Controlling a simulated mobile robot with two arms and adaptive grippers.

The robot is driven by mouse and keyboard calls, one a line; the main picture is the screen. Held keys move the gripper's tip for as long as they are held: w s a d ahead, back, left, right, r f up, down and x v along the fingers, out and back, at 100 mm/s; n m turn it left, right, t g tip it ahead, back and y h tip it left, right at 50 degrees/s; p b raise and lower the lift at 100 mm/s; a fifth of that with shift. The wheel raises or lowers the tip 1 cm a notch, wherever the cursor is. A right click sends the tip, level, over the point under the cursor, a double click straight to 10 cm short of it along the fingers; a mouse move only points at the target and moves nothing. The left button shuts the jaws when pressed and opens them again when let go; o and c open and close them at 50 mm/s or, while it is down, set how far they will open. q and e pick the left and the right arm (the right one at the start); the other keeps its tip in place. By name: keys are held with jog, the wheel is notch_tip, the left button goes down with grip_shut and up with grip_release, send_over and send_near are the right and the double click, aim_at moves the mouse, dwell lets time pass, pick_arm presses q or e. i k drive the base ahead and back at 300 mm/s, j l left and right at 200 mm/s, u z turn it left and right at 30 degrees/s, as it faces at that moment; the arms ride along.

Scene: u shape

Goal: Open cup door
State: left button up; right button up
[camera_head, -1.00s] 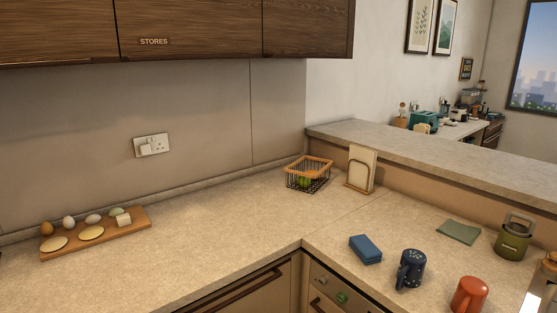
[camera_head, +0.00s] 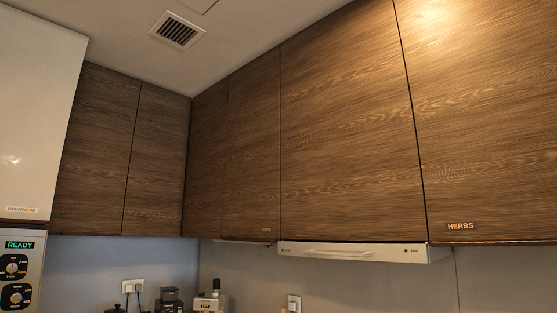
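A dark wood wall-cupboard door (camera_head: 252,150) stands shut left of the middle of the head view. A small label (camera_head: 267,230) at its lower right corner seems to read "CUPS", but the letters are tiny. The door is flush with its neighbours, with thin dark seams on both sides and no visible handle. Neither of my grippers shows in the view.
A shut door marked HERBS (camera_head: 490,130) is at the right. A pale cooker hood (camera_head: 350,251) is below the wide middle door (camera_head: 340,140). A control panel reading READY (camera_head: 19,270) is at the left. A coffee machine (camera_head: 209,299) stands low in the corner.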

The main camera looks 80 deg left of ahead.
aim_at(252, 209)
jog(key=u, duration=2.8)
jog(key=i+j+z, duration=0.3)
jog(key=i+j, duration=0.35)
jog(key=i, duration=0.1)
